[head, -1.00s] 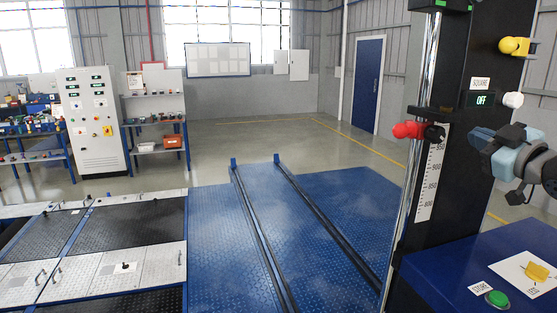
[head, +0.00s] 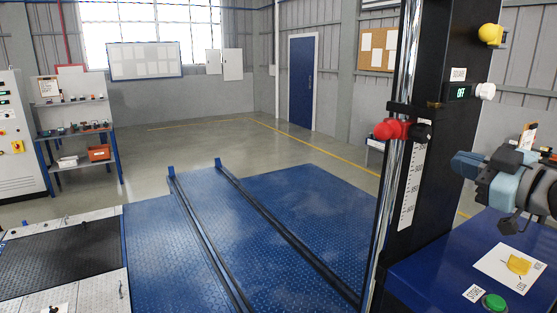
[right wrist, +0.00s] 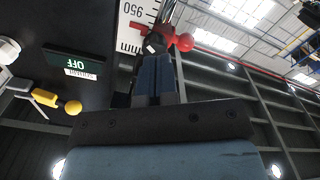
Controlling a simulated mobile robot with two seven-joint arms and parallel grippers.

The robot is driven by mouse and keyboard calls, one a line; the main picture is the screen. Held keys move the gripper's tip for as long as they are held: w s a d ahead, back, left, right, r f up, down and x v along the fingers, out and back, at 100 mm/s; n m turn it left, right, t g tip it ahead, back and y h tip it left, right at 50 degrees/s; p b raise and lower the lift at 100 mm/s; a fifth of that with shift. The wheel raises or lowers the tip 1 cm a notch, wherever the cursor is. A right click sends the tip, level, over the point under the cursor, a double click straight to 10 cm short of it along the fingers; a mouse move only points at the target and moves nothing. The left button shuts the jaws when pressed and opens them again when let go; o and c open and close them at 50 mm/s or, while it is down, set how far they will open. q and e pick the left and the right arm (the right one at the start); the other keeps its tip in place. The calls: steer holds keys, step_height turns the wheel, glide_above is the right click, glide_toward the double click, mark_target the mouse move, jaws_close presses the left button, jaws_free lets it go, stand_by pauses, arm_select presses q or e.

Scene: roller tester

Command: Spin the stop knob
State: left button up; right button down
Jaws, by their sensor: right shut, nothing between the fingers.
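A red knob (head: 388,129) with a black hub sticks out of the dark column (head: 440,60), beside a white printed scale (head: 412,185). No label naming it the stop knob is readable. The red knob also shows near the top of the right wrist view (right wrist: 184,42), just beyond the fingers. My right gripper (head: 463,164) is shut and empty, to the right of the red knob and a little lower, with a gap in the head view. Its fingers also show in the right wrist view (right wrist: 153,76). My left gripper is out of view.
A white knob (head: 485,91) sits beside a small OFF display (head: 459,92), with a yellow knob (head: 490,34) above. Below my right gripper, a blue cabinet top (head: 425,275) carries a green button (head: 494,302) and a white card (head: 505,262).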

mark_target(421, 133)
steer(key=p+x, duration=0.3)
steer(key=x, duration=0.3)
steer(key=shift+r, duration=0.15)
stand_by(0.6)
steer(key=shift+r, duration=0.15)
stand_by(0.3)
